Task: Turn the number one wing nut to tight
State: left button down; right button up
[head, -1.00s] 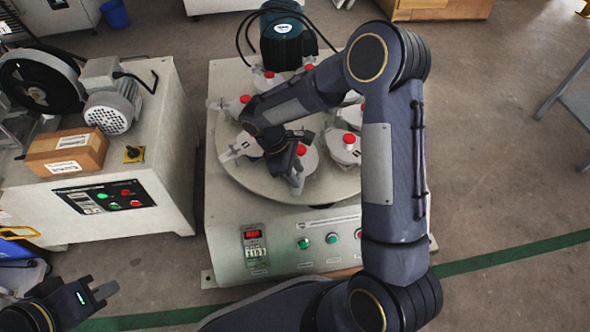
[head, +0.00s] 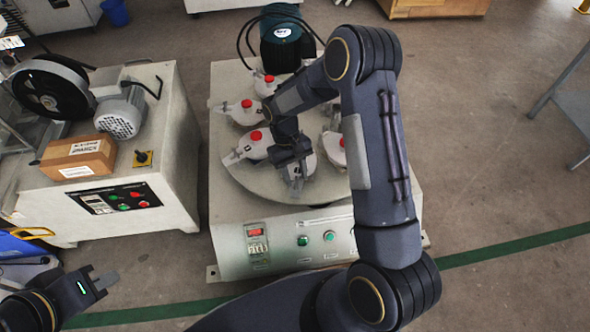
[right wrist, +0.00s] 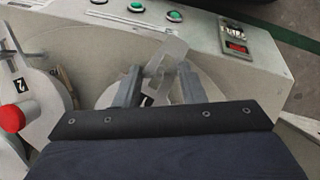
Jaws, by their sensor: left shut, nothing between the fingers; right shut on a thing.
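My right gripper (head: 296,184) reaches down over the front of the round turntable (head: 255,188). In the right wrist view its two fingers (right wrist: 160,88) are shut on a pale grey wing nut (right wrist: 168,58). The wing nut stands tilted between them. A label below it is mostly hidden, so I cannot read its number. Beside it is a grey holder with a red knob (right wrist: 12,118) and a label reading 2. In the head view, my right arm and gripper hide much of the held nut. My left gripper (head: 108,283) is shut and empty at the lower left, away from the machine.
Several grey holders with red knobs, one at the left (head: 256,148), ring the turntable. A green motor (head: 285,40) stands behind. The front panel has green buttons (head: 303,241) and a red display. A second machine with a cardboard box (head: 80,157) stands left.

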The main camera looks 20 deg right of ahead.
aim_at(297, 174)
jog(key=m+y+p, duration=0.1)
jog(key=m, duration=0.2)
jog(key=shift+d+r+m, duration=0.1)
jog(key=shift+r+m, duration=0.05)
jog(key=shift+m, duration=0.25)
jog(key=shift+m+t+y+p, duration=0.4)
jog(key=shift+m+y+p, duration=0.4)
jog(key=shift+m, duration=0.7)
jog(key=o, duration=1)
jog(key=shift+p+v, duration=1.1)
jog(key=shift+v, duration=2.7)
jog(key=shift+d, duration=0.1)
